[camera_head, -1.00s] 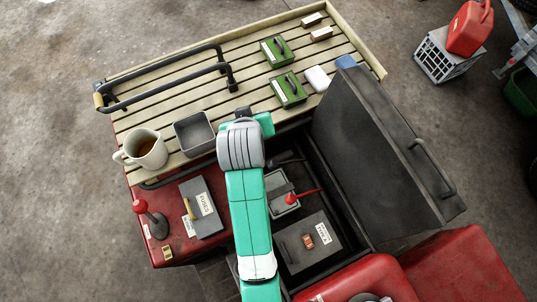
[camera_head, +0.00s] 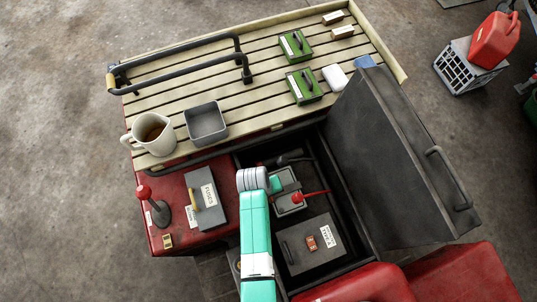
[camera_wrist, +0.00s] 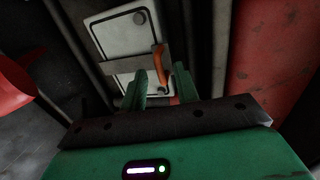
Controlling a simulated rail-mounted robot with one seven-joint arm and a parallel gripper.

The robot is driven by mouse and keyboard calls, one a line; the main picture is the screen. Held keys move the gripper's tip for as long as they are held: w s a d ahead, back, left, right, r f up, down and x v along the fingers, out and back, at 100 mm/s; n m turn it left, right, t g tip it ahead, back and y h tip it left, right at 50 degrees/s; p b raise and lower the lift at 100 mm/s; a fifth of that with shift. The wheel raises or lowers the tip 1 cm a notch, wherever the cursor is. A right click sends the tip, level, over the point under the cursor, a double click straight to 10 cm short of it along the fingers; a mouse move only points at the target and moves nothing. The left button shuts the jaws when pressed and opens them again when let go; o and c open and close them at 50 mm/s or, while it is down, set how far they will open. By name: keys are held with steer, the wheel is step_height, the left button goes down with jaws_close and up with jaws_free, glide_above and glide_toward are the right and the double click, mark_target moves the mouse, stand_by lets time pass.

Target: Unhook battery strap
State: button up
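The battery (camera_head: 284,178) is a pale grey box in the open black compartment of the red quad. In the wrist view its light top (camera_wrist: 122,38) has a round cap. A grey strap (camera_wrist: 128,66) runs across it, with an orange-red hook handle (camera_wrist: 160,63) at its right part. My arm hides part of the battery in the head view.
The raised black lid (camera_head: 385,165) stands right of the compartment. The slatted rack (camera_head: 250,100) behind carries a mug (camera_head: 152,134), a grey tray (camera_head: 206,123) and green boxes (camera_head: 303,86). A fuse box (camera_head: 205,198) and red-knobbed lever (camera_head: 150,203) are at left.

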steer(key=shift+f, duration=0.2)
jaws_close()
steer(key=shift+r, duration=0.1)
